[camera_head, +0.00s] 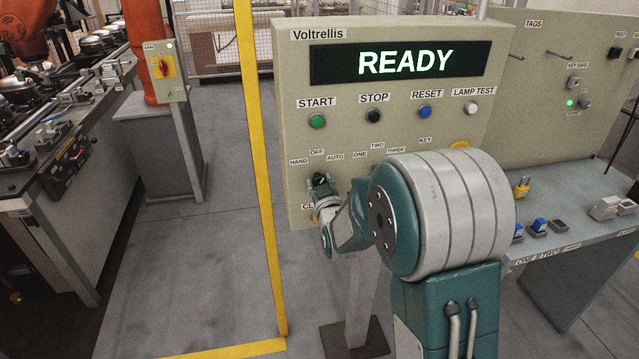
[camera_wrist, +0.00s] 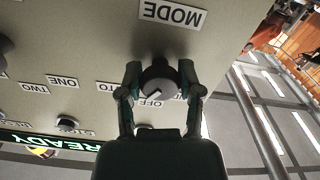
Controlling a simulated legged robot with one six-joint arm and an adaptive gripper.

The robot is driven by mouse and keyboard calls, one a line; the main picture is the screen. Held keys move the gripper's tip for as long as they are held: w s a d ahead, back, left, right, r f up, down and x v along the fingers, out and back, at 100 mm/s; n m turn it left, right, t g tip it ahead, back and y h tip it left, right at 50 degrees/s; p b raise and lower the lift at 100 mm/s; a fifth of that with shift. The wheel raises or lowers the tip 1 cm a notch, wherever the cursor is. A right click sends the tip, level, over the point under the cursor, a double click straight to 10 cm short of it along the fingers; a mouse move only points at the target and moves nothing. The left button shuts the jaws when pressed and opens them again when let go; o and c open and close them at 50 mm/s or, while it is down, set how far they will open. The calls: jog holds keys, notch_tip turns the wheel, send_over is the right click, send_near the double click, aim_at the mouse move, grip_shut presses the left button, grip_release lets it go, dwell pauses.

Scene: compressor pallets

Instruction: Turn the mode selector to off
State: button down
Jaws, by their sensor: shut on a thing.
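The mode selector (camera_wrist: 158,80) is a dark round knob on the beige Voltrellis panel (camera_head: 400,105). In the wrist view, which is upside down, a MODE label (camera_wrist: 172,13) shows beside it. My gripper (camera_wrist: 160,78) has one finger on each side of the knob and is shut on it. A pale pointer mark on the knob slants toward the OFF and AUTO side; its exact setting is unclear. In the head view my gripper (camera_head: 321,186) is at the panel's lower left, below the HAND, OFF (camera_head: 316,153) and AUTO labels. My arm hides part of the panel.
The display (camera_head: 400,62) reads READY. START (camera_head: 317,121), STOP (camera_head: 374,116), RESET (camera_head: 424,112) and LAMP TEST buttons sit above the selectors. A yellow post (camera_head: 262,170) stands left of the panel. A shelf with padlocks and blocks is at right.

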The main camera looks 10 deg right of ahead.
jog(key=n, duration=0.5)
jog(key=shift+w+r+n, duration=0.1)
jog(key=shift+r+n, duration=0.05)
jog(key=shift+n, duration=0.25)
dwell(0.4)
jog(key=shift+c, duration=1.3)
grip_release()
jog(key=shift+a, duration=0.15)
jog(key=s, duration=1.2)
